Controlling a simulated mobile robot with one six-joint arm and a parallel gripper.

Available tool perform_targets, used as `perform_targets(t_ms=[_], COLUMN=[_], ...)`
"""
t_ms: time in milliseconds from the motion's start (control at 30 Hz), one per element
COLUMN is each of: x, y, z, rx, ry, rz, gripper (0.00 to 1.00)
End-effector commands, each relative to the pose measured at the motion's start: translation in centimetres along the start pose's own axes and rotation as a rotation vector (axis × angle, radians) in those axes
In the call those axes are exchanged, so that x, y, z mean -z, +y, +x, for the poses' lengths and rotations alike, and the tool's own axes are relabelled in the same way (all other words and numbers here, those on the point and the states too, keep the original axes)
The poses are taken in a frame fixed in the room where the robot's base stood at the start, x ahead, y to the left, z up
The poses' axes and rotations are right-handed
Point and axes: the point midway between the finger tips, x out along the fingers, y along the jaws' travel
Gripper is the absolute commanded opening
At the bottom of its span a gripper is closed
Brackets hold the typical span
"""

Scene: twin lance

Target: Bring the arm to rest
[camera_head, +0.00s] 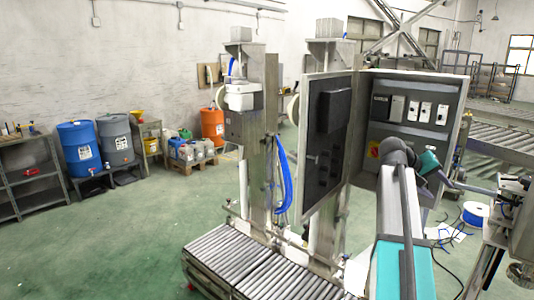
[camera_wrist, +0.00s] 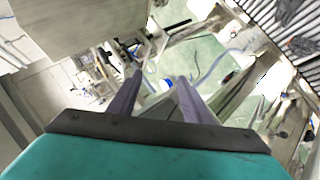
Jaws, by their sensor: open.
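My gripper (camera_wrist: 160,78) shows in the wrist view with its two grey fingers apart and nothing between them that I can see held. A blue and white spool (camera_wrist: 166,85) shows beyond the gap between the fingers, on the floor. In the head view my arm is extended forward at the right, in front of the open electrical cabinet (camera_head: 412,127). Its far end points right, toward a metal frame (camera_head: 512,215). The gripper fingers are too small to make out clearly there.
The cabinet door (camera_head: 326,150) stands open left of my arm. Roller conveyors (camera_head: 225,258) lie in front, below two metal columns. The spool (camera_head: 475,213) and loose cables lie on the floor at the right. Drums (camera_head: 80,147) and shelves (camera_head: 28,175) stand at the left; green floor between is clear.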

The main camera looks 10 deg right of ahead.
Motion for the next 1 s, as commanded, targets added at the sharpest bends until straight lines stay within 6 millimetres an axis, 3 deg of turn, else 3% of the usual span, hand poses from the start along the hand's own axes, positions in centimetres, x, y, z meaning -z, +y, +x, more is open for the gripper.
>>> perform_targets(t_ms=[267,467,767,1000], x=[-1.2,-3.3,-8.0,-13.0], y=[-10.6,-18.4,-29.5,-37.7], z=[1.8,2.9,3.8,4.2], rx=[0.058,0.110,0.193,0.262], ry=[-0.026,-0.047,-0.081,-0.114], rz=[-0.123,-0.209,-0.335,-0.429], gripper=[0.45,0.45,0.45,0.45])
